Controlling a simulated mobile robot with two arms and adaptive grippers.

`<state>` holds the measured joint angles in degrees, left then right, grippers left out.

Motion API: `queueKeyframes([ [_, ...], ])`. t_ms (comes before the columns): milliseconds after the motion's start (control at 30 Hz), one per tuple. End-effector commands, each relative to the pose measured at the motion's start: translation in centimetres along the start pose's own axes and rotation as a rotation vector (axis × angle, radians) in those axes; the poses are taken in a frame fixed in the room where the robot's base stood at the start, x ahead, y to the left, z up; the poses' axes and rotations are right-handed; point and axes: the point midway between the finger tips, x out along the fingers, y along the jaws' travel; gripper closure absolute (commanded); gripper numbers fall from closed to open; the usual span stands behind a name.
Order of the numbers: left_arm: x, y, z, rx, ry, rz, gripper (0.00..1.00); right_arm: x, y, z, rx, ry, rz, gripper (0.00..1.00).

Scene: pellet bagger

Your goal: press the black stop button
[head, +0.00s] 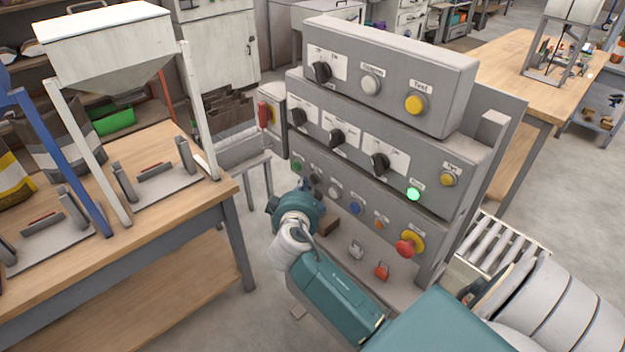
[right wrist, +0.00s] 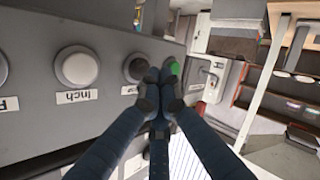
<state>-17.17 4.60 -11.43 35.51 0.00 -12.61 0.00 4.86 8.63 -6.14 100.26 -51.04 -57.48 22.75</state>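The black stop button (head: 315,178) is in the lowest row of the grey control panel (head: 330,172), between a green button (head: 297,167) and a white button (head: 333,193). My right gripper (head: 304,185) is close in front of this row, near the black button. In the right wrist view the panel appears upside down. There the fingers of the right gripper (right wrist: 158,76) are together and empty. Their tips overlap the edges of the black button (right wrist: 134,67) and the green button (right wrist: 173,70). I cannot tell whether they touch. My left gripper is not in view.
The white button (right wrist: 77,67) is labelled "Inch". A blue button (head: 355,208), an orange button (head: 378,222) and a red mushroom button (head: 405,248) continue the row. Black selector knobs (head: 337,138) and a lit green button (head: 413,194) are above. A wooden bench (head: 222,187) stands left.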

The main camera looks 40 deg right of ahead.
Motion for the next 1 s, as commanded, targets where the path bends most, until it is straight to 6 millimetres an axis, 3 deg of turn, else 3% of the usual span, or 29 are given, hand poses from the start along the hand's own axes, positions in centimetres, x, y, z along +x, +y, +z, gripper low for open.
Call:
queueKeyframes([
  [1000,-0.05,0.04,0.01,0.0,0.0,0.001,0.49,0.92,0.9,0.38,0.0,-0.001,0.0,1.0],
])
